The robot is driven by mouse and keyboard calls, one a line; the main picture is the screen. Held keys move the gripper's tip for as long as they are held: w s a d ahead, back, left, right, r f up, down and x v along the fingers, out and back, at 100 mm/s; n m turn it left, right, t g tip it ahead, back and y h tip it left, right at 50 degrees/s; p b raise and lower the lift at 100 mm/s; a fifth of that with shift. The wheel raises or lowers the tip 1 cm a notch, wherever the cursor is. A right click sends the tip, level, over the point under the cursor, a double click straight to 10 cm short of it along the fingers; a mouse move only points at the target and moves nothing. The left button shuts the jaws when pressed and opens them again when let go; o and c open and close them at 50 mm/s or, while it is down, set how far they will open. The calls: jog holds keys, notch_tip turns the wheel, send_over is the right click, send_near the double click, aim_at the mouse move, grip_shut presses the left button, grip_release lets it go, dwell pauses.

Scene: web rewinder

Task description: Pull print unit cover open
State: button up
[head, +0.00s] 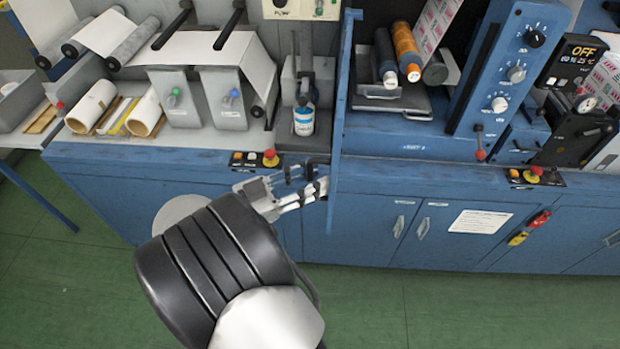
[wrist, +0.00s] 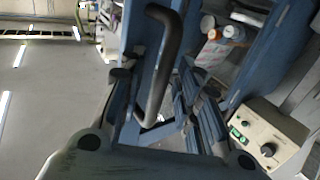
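The print unit cover (head: 340,130) is a blue panel seen nearly edge-on in the head view. It stands out from the machine front, at the left side of the print unit, whose interior is exposed. Its black bar handle (head: 317,161) is on its left face; in the wrist view the curved handle (wrist: 164,65) runs down the middle, in front of the blue panel (wrist: 139,40). My gripper (head: 318,181) is at the handle's lower part. Its fingers (wrist: 152,85) are apart, one on each side of the handle, with no clear contact visible.
Ink rollers (head: 405,52) sit inside the print unit. A blue control column (head: 505,75) with knobs stands to its right. A small white-labelled bottle (head: 304,119) and a red emergency button (head: 270,157) are left of the cover. The green floor in front is clear.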

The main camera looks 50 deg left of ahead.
jog(key=v, duration=1.2)
jog(key=shift+a+r, duration=0.1)
dwell(0.4)
